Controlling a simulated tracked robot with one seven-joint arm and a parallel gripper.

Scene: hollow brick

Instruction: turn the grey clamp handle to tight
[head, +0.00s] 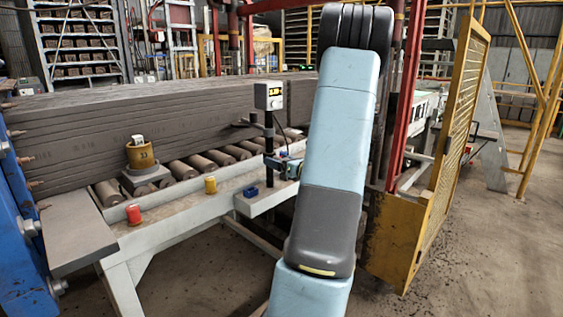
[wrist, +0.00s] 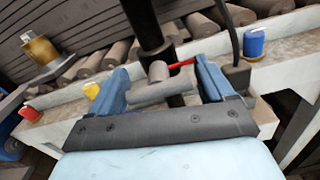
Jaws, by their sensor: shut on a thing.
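The grey clamp handle (wrist: 160,91) is a short T-shaped bar at the black post (wrist: 148,28), in the middle of the wrist view. My gripper (wrist: 163,76) has its blue fingers on either side of the handle and is shut on it. A thin red pointer (wrist: 182,63) shows beside the handle near the right finger. There my gripper (head: 288,166) is small and partly hidden by my arm, and the handle cannot be made out.
A red block (head: 133,214), a yellow block (head: 210,184) and a blue block (head: 251,192) sit along the pale bench edge. A brass cylinder (head: 140,154) stands left. Rollers (head: 190,169) and long grey clay slabs (head: 120,115) lie behind. A black cable (wrist: 232,30) hangs close to my right finger.

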